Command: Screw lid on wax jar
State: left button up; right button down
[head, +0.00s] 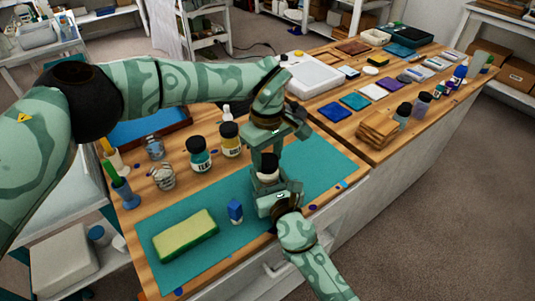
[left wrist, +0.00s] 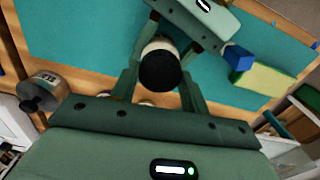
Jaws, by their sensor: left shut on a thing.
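The wax jar (head: 267,174) is a small pale jar upright between my two grippers, above the teal mat. Its round black lid (left wrist: 160,67) is at the jar's top in the left wrist view; whether it is seated or threaded I cannot tell. My left gripper (head: 266,158) comes from above and is shut on the lid, with a finger on each side. My right gripper (head: 270,180) comes from the front right, lower down, and its fingers flank the jar body. It looks shut on the jar, whose lower part is largely hidden. The right gripper also shows in the left wrist view (left wrist: 174,42).
The teal mat (head: 320,165) carries a yellow-green sponge (head: 185,235) and a blue-and-white block (head: 236,211). Black-capped bottles with teal (head: 199,155) and yellow (head: 230,140) labels stand behind. Wooden coasters (head: 378,129) are stacked at right. The mat's right part is clear.

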pick_arm(q)
jog(key=m, duration=1)
jog(key=o, duration=1)
jog(key=shift+c, duration=0.2)
jog(key=shift+r, duration=2.25)
jog(key=shift+c, duration=0.5)
